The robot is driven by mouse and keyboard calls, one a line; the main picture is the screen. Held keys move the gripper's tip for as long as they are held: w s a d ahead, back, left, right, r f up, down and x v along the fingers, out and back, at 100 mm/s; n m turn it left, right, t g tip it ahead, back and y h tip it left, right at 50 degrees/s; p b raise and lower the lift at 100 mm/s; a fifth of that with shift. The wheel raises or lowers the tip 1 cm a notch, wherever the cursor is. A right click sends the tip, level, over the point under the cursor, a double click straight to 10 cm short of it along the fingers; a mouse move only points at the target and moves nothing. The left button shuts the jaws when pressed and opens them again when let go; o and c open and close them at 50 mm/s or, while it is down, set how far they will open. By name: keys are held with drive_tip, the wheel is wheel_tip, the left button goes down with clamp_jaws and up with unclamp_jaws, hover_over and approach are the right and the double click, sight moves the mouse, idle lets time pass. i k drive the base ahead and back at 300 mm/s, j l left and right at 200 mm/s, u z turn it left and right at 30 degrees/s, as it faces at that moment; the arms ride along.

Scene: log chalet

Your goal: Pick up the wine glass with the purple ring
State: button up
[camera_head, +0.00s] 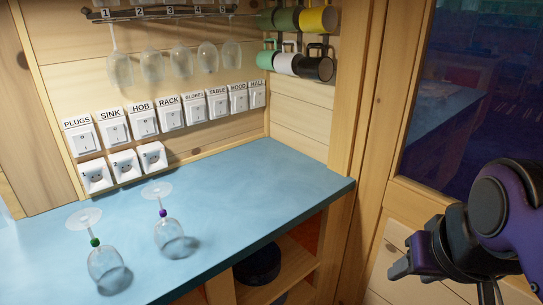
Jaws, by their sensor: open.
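The wine glass with the purple ring (170,233) appears to stand upside down on the blue counter (255,205), bowl low and round foot on top. Its purple ring (163,213) sits on the stem. A second wine glass with a green ring (103,262) stands the same way to its left, nearer the front edge. My gripper (399,261) is at the right, beyond the counter's right end and well apart from both glasses. It is open, and I see nothing in it. The gap between its fingers is hard to make out.
Several glasses hang from a numbered rack (170,14) above labelled wall switches (143,122). Several mugs (318,20) hang at the upper right. The counter right of the purple-ring glass is clear. Below is an open shelf (290,265); a wooden post (350,130) and window stand right.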

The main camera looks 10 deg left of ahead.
sight(169, 239)
drive_tip(key=i+j+u, duration=0.1)
drive_tip(key=u, duration=0.8)
